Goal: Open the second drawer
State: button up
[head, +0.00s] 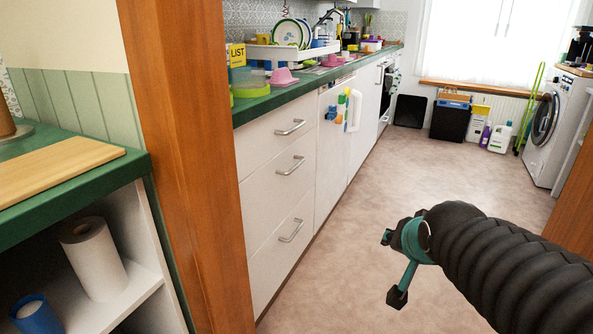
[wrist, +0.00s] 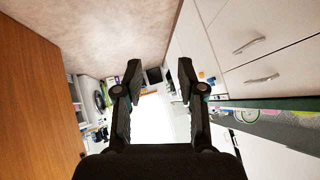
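A white drawer unit with three stacked drawers stands under the green counter in the head view. The second drawer (head: 265,184) is the middle one and looks closed, with a metal bar handle (head: 291,165). The top drawer (head: 262,140) and bottom drawer (head: 275,262) also look closed. In the wrist view, which is upside down, the second drawer's handle (wrist: 249,45) shows at the right, with the top drawer's handle (wrist: 262,80) below it. My gripper (head: 392,267) is to the right of the drawers, apart from them. Its fingers (wrist: 159,67) are spread open and empty.
A wooden door post (head: 175,150) stands close at left, beside a green-topped shelf unit (head: 70,190). A washing machine (head: 550,130) and bottles (head: 500,138) are at the far right. The floor (head: 430,180) in front of the drawers is clear.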

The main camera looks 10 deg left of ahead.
jog(key=w+a+m+t+b, duration=0.2)
jog(key=w+a+m+t, duration=0.15)
jog(key=w, duration=0.95)
jog(key=m+t+y+b, duration=0.3)
jog(key=m+t+y, duration=0.2)
jog(key=m+y, duration=0.25)
send_near(295, 167)
jog(key=x, duration=1.1)
jog(key=shift+w+d+f, duration=0.1)
jog(key=shift+d+f, duration=0.05)
jog(key=shift+f, duration=0.15)
grip_shut()
